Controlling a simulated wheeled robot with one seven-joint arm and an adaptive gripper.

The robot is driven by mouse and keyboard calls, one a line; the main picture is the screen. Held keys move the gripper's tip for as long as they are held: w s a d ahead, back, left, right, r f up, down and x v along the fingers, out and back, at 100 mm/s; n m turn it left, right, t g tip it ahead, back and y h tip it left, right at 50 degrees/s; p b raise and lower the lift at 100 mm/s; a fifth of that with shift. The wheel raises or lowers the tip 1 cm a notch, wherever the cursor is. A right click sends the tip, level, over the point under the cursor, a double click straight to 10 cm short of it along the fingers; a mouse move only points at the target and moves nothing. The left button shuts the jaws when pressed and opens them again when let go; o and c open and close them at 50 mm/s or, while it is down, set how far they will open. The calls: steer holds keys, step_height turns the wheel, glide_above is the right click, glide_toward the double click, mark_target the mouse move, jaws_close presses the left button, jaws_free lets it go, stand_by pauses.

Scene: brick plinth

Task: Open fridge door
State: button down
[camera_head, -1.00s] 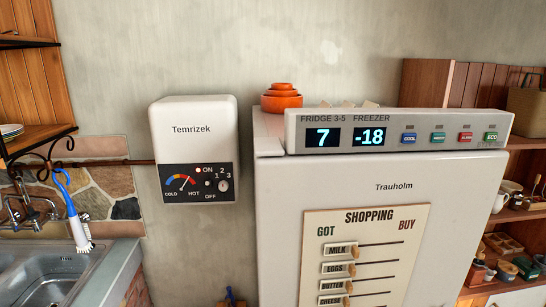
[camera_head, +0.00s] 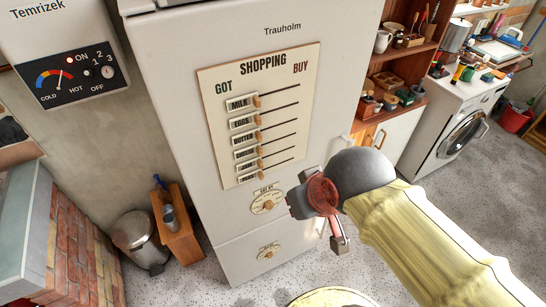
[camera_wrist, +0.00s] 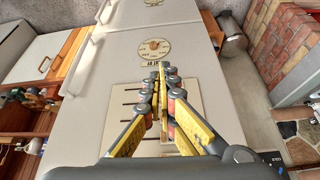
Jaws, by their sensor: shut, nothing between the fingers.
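The white fridge (camera_head: 180,90) fills the middle of the head view, and its upper door is shut. A shopping board (camera_head: 215,130) is on this door. The door's pale upright handle (camera_wrist: 80,65) is left of my fingers in the wrist view; in the head view it is mostly hidden behind my arm. My gripper (camera_wrist: 162,66) is shut and empty, its fingertips together in front of the door. In the head view my gripper (camera_head: 318,198) is near the door's right side, apart from the handle as seen by the wrist camera.
A lower door (camera_head: 240,255) has a round dial. A steel bin (camera_head: 137,232) and a wooden box (camera_head: 180,225) stand left of the fridge, by a brick plinth (camera_head: 72,225). Wooden shelves (camera_head: 400,65) and a washing machine (camera_head: 455,125) stand right. Speckled floor is open at right.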

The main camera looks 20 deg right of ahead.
steer(key=c, duration=2.3)
jaws_free()
